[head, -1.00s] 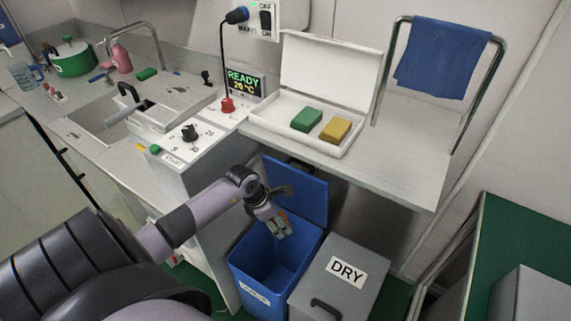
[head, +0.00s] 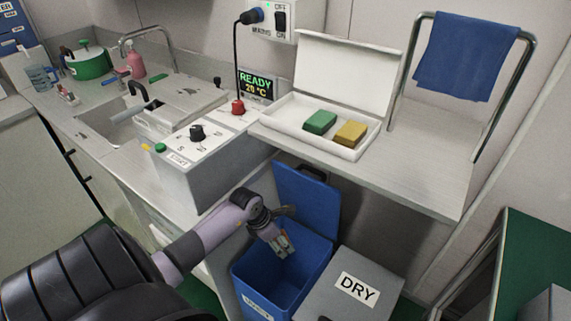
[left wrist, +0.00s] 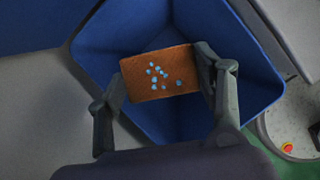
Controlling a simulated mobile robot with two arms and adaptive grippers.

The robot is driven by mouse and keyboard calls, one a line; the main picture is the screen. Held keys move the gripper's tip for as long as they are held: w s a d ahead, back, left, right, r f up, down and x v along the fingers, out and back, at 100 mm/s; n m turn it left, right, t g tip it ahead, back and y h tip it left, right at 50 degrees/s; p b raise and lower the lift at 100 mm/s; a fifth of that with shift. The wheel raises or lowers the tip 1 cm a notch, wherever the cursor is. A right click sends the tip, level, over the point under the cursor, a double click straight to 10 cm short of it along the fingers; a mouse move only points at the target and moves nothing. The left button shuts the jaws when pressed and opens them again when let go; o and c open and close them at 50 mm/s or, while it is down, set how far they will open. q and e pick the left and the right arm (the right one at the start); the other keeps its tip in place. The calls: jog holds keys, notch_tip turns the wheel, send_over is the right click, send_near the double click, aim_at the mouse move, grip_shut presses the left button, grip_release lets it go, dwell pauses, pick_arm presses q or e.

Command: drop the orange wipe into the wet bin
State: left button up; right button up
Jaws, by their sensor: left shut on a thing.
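The orange wipe (left wrist: 160,75), a flat rectangle with several light blue spots, is between the two fingers of my left gripper (left wrist: 160,98) in the left wrist view. The gripper is shut on it. In the head view my left gripper (head: 281,243) is over the mouth of the open blue bin (head: 258,278), where the wipe is hard to make out. The blue bin's white front label (head: 257,305) is too small to read. Its inside walls (left wrist: 100,50) surround the wipe in the left wrist view. My right gripper is not in view.
A grey bin marked DRY (head: 325,290), lid closed, stands right of the blue bin. The blue lid (head: 308,198) stands raised behind the opening. Above is a counter (head: 420,190) with a white open box (head: 345,148) holding a green and a yellow block.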

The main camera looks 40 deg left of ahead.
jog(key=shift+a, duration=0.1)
pick_arm(q)
jog(key=o, duration=1.1)
jog(key=shift+c, duration=0.2)
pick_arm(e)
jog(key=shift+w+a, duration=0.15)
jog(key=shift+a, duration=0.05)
pick_arm(q)
jog(key=shift+r, duration=0.2)
jog(key=v, duration=1.1)
jog(key=shift+s+r, duration=0.25)
jog(key=shift+r, duration=0.05)
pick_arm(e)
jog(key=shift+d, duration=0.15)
